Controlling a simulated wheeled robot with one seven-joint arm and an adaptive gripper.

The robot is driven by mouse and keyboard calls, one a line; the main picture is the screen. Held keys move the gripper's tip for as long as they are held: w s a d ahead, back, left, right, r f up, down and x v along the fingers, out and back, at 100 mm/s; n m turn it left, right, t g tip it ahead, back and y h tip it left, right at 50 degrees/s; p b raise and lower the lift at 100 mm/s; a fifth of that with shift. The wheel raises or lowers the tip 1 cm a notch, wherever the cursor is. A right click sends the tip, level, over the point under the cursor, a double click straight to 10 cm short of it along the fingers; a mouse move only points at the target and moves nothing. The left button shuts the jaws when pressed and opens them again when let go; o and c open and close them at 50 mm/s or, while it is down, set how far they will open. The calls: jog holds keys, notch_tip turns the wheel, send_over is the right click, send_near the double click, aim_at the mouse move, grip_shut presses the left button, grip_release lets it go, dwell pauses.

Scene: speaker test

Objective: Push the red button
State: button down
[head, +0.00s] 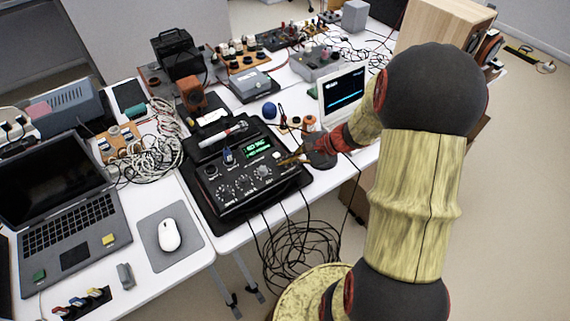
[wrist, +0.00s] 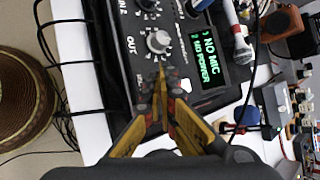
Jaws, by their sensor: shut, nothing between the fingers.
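The black audio device (head: 235,195) with knobs and a green-lit screen (head: 257,147) lies on the white table. In the wrist view its screen (wrist: 205,58) reads "NO MIC" and "NO POWER". My gripper (head: 284,161) is shut and empty, over the right side of the device near a silver knob. In the wrist view the yellow fingertips (wrist: 163,76) are together just below the silver knob (wrist: 158,41); I cannot tell whether they touch the panel. A small pale button (wrist: 186,85) shows right of the fingertips. I cannot make out a clearly red button.
A microphone (head: 224,133) lies at the back of the device. Black cables (head: 300,250) hang off the table's front edge. A laptop (head: 62,205) and a mouse (head: 169,235) are left; a small monitor (head: 343,93) stands behind my gripper.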

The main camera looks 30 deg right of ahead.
jog(key=shift+f, duration=0.35)
dwell(0.3)
jog(key=shift+r, duration=0.1)
jog(key=shift+r+p, duration=0.45)
jog(key=shift+r, duration=0.4)
notch_tip(320, 180, up, 6)
jog(key=p, duration=0.4)
dwell(0.5)
